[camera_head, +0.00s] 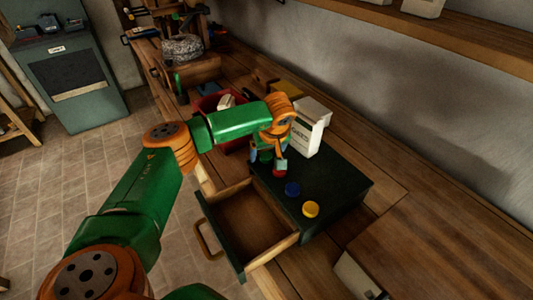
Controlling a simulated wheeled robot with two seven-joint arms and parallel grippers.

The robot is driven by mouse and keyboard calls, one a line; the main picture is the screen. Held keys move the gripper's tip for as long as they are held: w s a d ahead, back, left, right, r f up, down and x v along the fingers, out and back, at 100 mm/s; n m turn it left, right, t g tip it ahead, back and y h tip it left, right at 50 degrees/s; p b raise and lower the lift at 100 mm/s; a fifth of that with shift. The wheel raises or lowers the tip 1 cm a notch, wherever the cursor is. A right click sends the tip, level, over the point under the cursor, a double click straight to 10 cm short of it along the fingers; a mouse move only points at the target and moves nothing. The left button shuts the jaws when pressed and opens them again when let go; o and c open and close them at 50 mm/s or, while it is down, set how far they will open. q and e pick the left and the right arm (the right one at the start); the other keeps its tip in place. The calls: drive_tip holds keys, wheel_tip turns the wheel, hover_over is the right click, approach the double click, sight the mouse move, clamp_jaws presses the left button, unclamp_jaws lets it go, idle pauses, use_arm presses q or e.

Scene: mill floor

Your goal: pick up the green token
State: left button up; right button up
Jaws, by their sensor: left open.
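My left arm comes in from the left. Its gripper (269,161) is open and points down over the back left part of the dark green cabinet top (335,176). A red token (279,173) lies right by the fingertips, partly covered. A blue token (292,189) and a yellow token (311,209) lie in a row toward the front, clear of the gripper. Green shows between and behind the fingers, but I cannot tell whether it is the green token or part of the gripper. My right gripper is not in view.
The cabinet's drawer (232,250) is pulled out toward the left and looks empty. A white carton (308,128) stands close behind the gripper. A red bin (206,104) is farther back on the wooden bench (420,245).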

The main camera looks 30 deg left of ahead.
use_arm(q)
drive_tip(key=shift+w+f, duration=0.1)
drive_tip(key=shift+c, duration=1.1)
drive_tip(key=shift+s+r, duration=0.2)
drive_tip(key=shift+s, duration=0.05)
clamp_jaws()
drive_tip(key=shift+w, duration=0.1)
